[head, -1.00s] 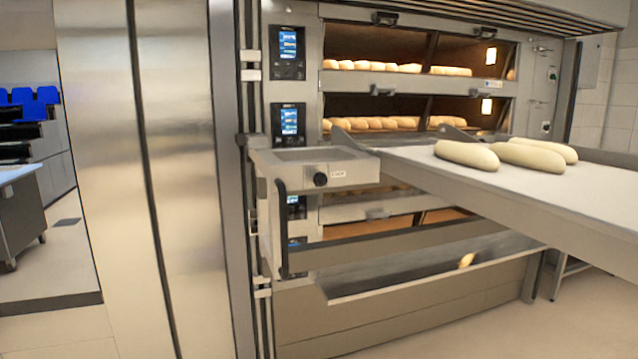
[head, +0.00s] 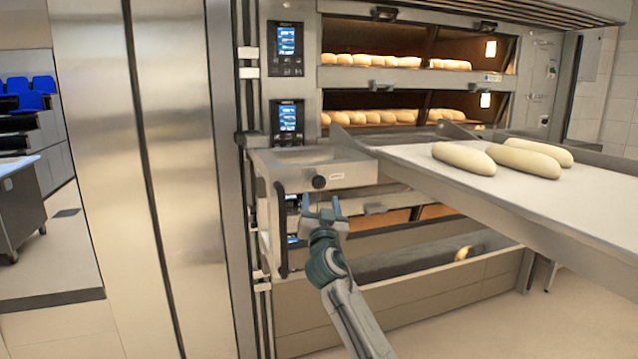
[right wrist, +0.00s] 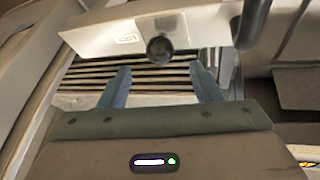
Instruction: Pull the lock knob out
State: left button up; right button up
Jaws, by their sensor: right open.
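The lock knob (head: 319,182) is a small round black knob on the front face of the grey metal box (head: 350,178) at the loader's left end. It also shows in the right wrist view (right wrist: 159,48), near the top middle. My right gripper (head: 322,202) is open and empty just below the knob in the head view. In the right wrist view its two blue-grey fingers (right wrist: 160,80) stand apart, with the knob beyond them and roughly between them; I see no contact. My left gripper is not in view.
A dark vertical handle bar (head: 282,230) hangs left of the knob. A loader deck (head: 420,160) with several pale loaves (head: 528,161) extends to the right. Oven decks with bread (head: 370,118) stand behind. The floor at lower right (head: 480,325) is clear.

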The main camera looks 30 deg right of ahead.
aim_at(319, 187)
jog(key=p+x, duration=0.2)
jog(key=x, duration=0.4)
jog(key=shift+w+d+r, duration=0.2)
jog(key=shift+w, duration=0.1)
